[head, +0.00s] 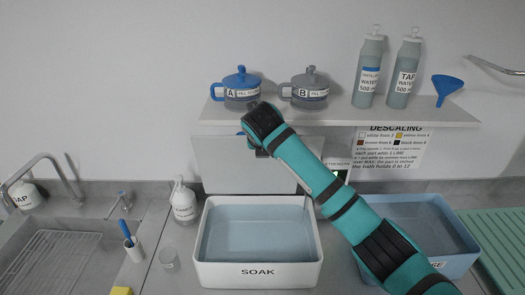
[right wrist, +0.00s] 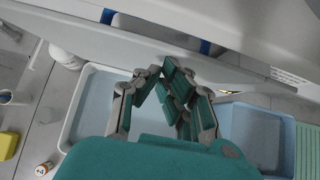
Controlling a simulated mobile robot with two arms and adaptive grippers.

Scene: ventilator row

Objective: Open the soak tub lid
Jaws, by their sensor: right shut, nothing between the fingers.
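The white soak tub (head: 258,272), labelled SOAK, stands on the counter with bluish liquid in it. Its pale grey lid (head: 225,165) stands upright at the tub's back edge, so the tub is open on top. My right arm reaches in from the lower right across the lid. Its gripper is mostly hidden behind the wrist in the head view, near the lid's upper part. In the right wrist view the gripper (right wrist: 167,72) is shut and empty, above the tub (right wrist: 72,122). I cannot tell whether it touches the lid. My left gripper is not in view.
A shelf (head: 440,116) above holds jars A (head: 240,90) and B (head: 308,92), two bottles and a blue funnel (head: 446,86). A blue tub (head: 455,262) stands to the right, partly behind my arm. A white bottle (head: 183,205) and small cup (head: 169,259) stand left.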

